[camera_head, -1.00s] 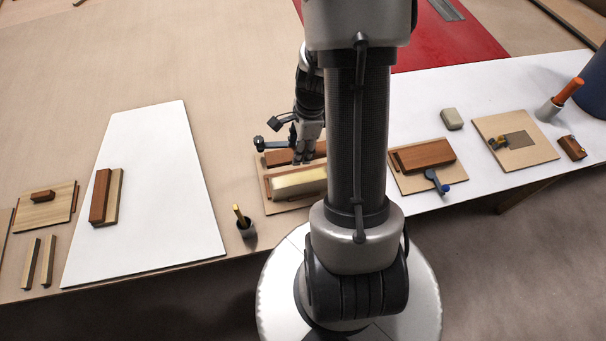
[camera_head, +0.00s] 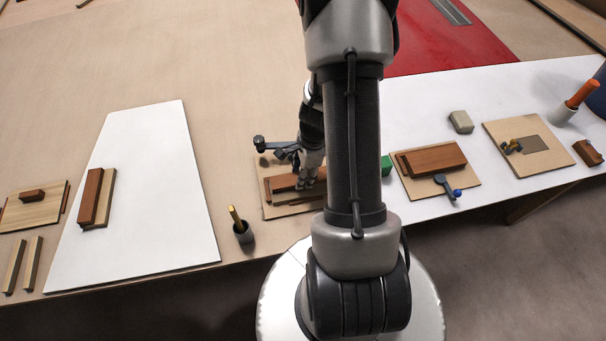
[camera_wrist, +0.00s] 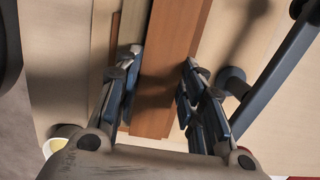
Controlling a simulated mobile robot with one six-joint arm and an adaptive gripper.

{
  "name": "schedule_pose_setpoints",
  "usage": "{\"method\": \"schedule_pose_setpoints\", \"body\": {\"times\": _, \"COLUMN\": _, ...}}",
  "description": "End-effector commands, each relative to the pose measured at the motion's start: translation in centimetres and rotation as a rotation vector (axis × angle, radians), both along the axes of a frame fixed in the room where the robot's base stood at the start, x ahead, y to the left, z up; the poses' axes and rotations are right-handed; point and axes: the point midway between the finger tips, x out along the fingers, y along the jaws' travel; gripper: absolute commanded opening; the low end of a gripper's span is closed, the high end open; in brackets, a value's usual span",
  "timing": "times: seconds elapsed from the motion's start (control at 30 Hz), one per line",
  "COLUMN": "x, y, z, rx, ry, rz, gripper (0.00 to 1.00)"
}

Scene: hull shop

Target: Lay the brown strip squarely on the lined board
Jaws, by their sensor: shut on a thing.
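The brown strip (camera_head: 283,183) lies over the middle board (camera_head: 272,211) in the head view, partly hidden by my arm. My gripper (camera_head: 309,178) is down at the strip. In the wrist view the brown strip (camera_wrist: 165,75) runs lengthwise between the two blue-padded fingers of my gripper (camera_wrist: 158,92), which are shut on it. Thin brown and pale wood edges show along its left side. Any lines on the board are hidden, and I cannot tell whether the strip touches what is under it.
A dark clamp (camera_head: 275,147) stands at the board's back left edge. A cup with a yellow handle (camera_head: 243,230) stands left of the board. A second board with a brown block (camera_head: 433,159) and clamp lies right. A green block (camera_head: 386,167) shows behind my arm.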

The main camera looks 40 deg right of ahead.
Motion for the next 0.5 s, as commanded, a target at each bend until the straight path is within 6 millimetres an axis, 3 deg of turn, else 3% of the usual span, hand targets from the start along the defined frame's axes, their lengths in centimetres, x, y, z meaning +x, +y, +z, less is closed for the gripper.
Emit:
{"method": "schedule_pose_setpoints", "body": {"times": 0.17, "x": -0.02, "y": 0.01, "z": -0.35, "rx": 0.001, "ry": 0.001, "rz": 0.0, "gripper": 0.11}}
{"method": "schedule_pose_setpoints", "body": {"times": 0.2, "x": -0.02, "y": 0.02, "z": -0.41, "rx": 0.001, "ry": 0.001, "rz": 0.0, "gripper": 0.37}}
{"method": "schedule_pose_setpoints", "body": {"times": 0.5, "x": -0.02, "y": 0.02, "z": -0.29, "rx": 0.001, "ry": 0.001, "rz": 0.0, "gripper": 0.56}}
